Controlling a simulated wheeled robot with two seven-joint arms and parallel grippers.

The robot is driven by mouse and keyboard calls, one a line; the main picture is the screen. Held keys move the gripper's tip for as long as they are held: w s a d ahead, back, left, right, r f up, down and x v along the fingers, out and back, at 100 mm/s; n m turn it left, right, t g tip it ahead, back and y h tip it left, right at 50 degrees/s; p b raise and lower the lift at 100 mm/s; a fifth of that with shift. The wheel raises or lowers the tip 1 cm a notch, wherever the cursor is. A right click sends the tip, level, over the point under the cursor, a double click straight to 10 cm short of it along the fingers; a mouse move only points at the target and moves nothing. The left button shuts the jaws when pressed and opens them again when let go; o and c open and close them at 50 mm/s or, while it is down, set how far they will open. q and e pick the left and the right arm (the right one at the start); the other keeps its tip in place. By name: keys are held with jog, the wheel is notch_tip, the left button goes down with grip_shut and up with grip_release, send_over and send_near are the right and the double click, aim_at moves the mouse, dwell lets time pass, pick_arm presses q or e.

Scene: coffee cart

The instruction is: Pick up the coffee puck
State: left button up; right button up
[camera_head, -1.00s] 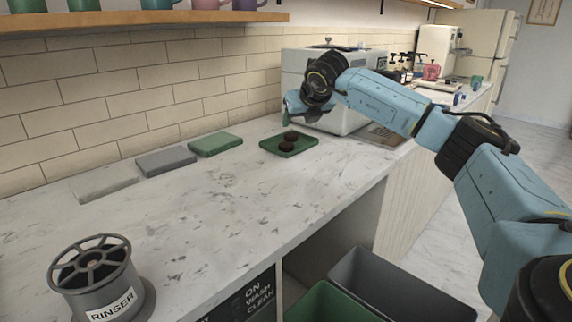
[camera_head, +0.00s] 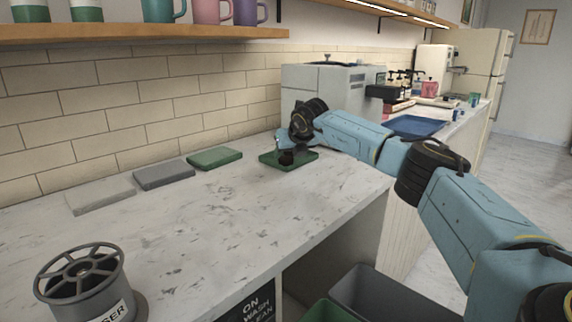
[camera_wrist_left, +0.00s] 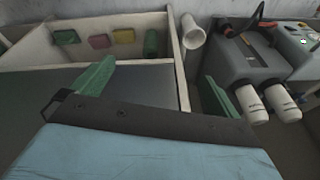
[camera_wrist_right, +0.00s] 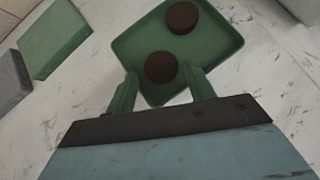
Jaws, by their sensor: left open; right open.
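Two dark brown coffee pucks lie on a green tray (camera_wrist_right: 222,48) in the right wrist view. The nearer puck (camera_wrist_right: 161,67) is just ahead of and between the fingers of my right gripper (camera_wrist_right: 162,82), which is open and empty. The farther puck (camera_wrist_right: 182,17) sits near the tray's far side. In the head view the gripper is low over the tray (camera_head: 304,156), and a dark puck (camera_head: 286,158) shows by its fingers; the other cannot be told apart there. My left gripper (camera_wrist_left: 150,80) is open and empty in the left wrist view, away from the pucks.
A green block (camera_head: 214,158), a grey block (camera_head: 164,174) and a paler slab (camera_head: 100,194) lie along the wall. A rinser (camera_head: 88,285) stands at front left. A grey machine (camera_head: 325,90) is behind the tray. The middle counter is clear.

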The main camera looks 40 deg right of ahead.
aim_at(287, 159)
pick_arm(q)
jog(key=shift+d+r, duration=0.2)
jog(key=shift+r, duration=0.3)
jog(key=shift+d+r, duration=0.15)
jog(key=shift+r, duration=0.35)
pick_arm(e)
jog(key=shift+x, duration=1.45)
jog(key=c, duration=0.7)
jog(key=shift+r, duration=0.45)
notch_tip(287, 159, up, 8)
jog(key=shift+f+p, duration=0.1)
jog(key=shift+p, duration=1.1)
pick_arm(q)
jog(key=a+f, duration=0.3)
jog(key=f, duration=0.4)
jog(key=shift+s+a+f+y, duration=0.15)
jog(key=shift+s+f+y, duration=0.15)
jog(key=shift+s+f, duration=0.1)
pick_arm(e)
jog(key=shift+r, duration=0.65)
